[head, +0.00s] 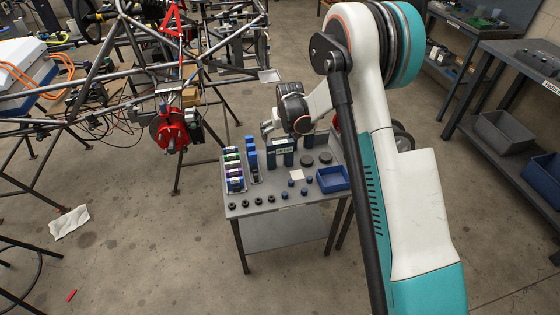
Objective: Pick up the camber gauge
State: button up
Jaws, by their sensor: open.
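My gripper (267,128) hangs open and empty above the back edge of a small grey table (285,222). It is small in the head view, and my arm crosses the right of the picture. I cannot tell for sure which item is the camber gauge. A dark blue-green block with a pale label (281,145) stands on the table just below and right of my gripper. Blue upright pieces (251,150) stand below and left of it. The wrist hides part of the table's back.
On the table are a rack of coloured cylinders (234,170), several dark round pieces and an empty blue tray (333,179). A tube chassis (110,62) with a red wheel hub (168,132) stands at left. Shelving (510,75) lines the right. Floor in front is mostly clear.

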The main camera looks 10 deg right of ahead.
aim_at(280, 143)
jog(key=b+x, duration=0.2)
jog(key=x, duration=0.6)
jog(key=shift+w+f+b, duration=0.15)
jog(key=shift+f+b, duration=0.05)
jog(key=shift+b, duration=0.1)
jog(key=shift+b+x, duration=1.35)
jog(key=shift+x, duration=1.25)
jog(key=shift+w+r, duration=0.1)
jog(key=shift+w, duration=0.05)
jog(key=c, duration=1.5)
jog(key=shift+o, duration=0.2)
notch_tip(280, 143, up, 20)
jog(key=p, duration=0.6)
jog(key=shift+p, duration=0.35)
